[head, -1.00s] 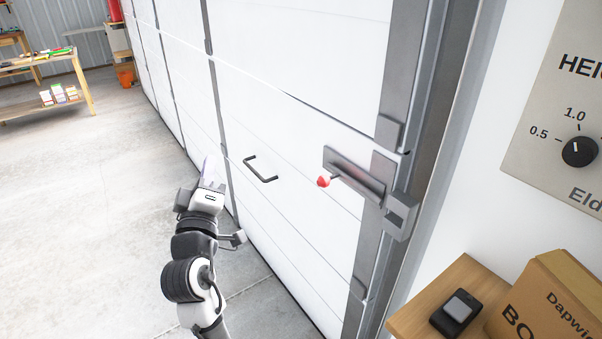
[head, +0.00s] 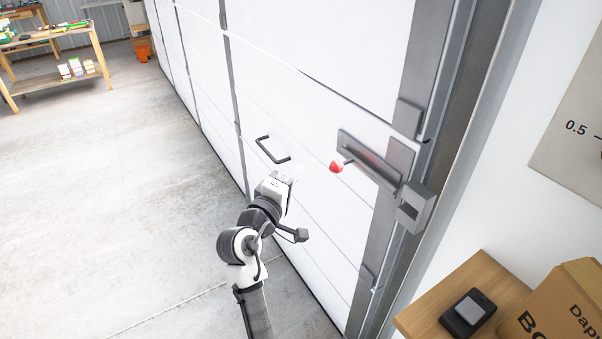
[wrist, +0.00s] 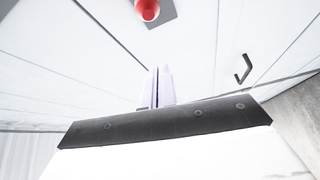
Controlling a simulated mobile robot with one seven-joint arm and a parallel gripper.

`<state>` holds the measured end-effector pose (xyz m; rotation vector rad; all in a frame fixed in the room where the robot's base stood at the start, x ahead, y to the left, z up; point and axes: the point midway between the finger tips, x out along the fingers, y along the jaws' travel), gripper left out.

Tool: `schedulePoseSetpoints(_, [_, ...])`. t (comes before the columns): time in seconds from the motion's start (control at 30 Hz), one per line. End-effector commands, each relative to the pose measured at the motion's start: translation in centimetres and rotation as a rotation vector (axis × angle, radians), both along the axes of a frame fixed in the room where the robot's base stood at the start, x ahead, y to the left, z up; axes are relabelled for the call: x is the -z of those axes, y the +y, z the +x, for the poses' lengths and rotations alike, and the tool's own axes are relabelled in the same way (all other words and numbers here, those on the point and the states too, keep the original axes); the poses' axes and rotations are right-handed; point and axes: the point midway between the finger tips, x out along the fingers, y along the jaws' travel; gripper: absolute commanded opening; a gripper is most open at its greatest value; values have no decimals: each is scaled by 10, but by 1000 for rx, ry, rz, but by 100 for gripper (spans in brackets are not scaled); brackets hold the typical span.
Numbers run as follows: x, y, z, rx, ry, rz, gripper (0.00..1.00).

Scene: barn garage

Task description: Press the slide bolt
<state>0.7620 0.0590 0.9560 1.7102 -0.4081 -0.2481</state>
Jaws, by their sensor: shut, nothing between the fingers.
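The slide bolt (head: 368,163) is a grey metal bar on the white garage door, with a red knob (head: 336,167) at its left end and a grey catch (head: 415,208) on the frame at its right. In the wrist view the red knob (wrist: 147,9) shows at the top edge, beyond the fingertips. My gripper (head: 294,172) is left of the knob and apart from it in the head view. Its pale fingers (wrist: 160,84) are together and empty in the wrist view.
A black door handle (head: 272,151) is on the door near my gripper; it also shows in the wrist view (wrist: 243,69). A wooden table (head: 470,300) with a black device (head: 467,313) and a cardboard box (head: 560,310) stands at lower right.

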Motion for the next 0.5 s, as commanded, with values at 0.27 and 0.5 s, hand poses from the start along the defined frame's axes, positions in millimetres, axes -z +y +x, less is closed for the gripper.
schedulePoseSetpoints(0.27, [-8,-25,55,2,0,1,0])
schedulePoseSetpoints(0.5, [-3,-48,57,1,2,1,0])
